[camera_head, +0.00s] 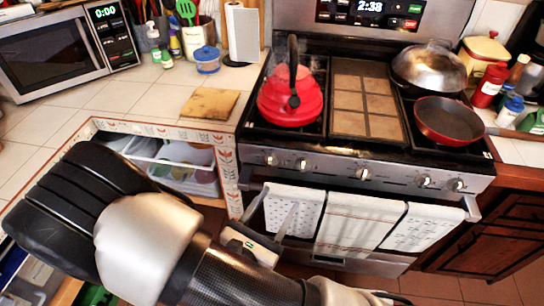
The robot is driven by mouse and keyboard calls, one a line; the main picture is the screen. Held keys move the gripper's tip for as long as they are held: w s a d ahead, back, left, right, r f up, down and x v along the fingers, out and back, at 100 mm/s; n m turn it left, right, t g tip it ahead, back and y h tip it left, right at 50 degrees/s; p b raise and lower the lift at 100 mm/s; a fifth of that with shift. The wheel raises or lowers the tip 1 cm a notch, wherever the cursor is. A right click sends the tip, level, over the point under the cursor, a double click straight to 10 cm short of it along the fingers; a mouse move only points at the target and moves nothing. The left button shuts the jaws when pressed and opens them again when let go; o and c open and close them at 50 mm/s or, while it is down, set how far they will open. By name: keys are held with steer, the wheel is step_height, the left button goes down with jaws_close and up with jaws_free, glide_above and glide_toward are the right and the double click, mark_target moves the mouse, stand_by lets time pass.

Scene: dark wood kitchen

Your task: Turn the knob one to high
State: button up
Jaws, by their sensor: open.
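The stove (325,150) stands at centre right, with several silver knobs in a row on its front panel. The leftmost knob (270,158) and the one beside it (301,164) sit below the red kettle. Further knobs (362,173) run to the right. The frame has no readable labels, and each knob's setting is too small to tell. My gripper (278,203) is open and empty, in front of the oven and below the two left knobs, apart from them in the picture. My forearm hides the lower left.
A red kettle (290,95) sits on the left burners and a red pan (448,121) and a covered silver wok (428,66) on the right. Towels (360,222) hang from the oven handle. A cutting board (209,103) lies on the counter.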

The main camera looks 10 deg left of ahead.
steer(key=s+a+f+n+t+y, duration=0.1)
steer(key=s+a+f+n+y, duration=0.1)
steer(key=a+f+n+y, duration=0.3)
glide_toward(270, 165)
steer(key=w+b, duration=0.1)
steer(key=w, duration=0.7)
steer(key=shift+w+d+f, duration=0.1)
steer(key=shift+w+d, duration=0.1)
steer(key=shift+w, duration=0.05)
steer(key=shift+c, duration=0.5)
steer(key=c, duration=0.9)
steer(key=shift+c, duration=0.2)
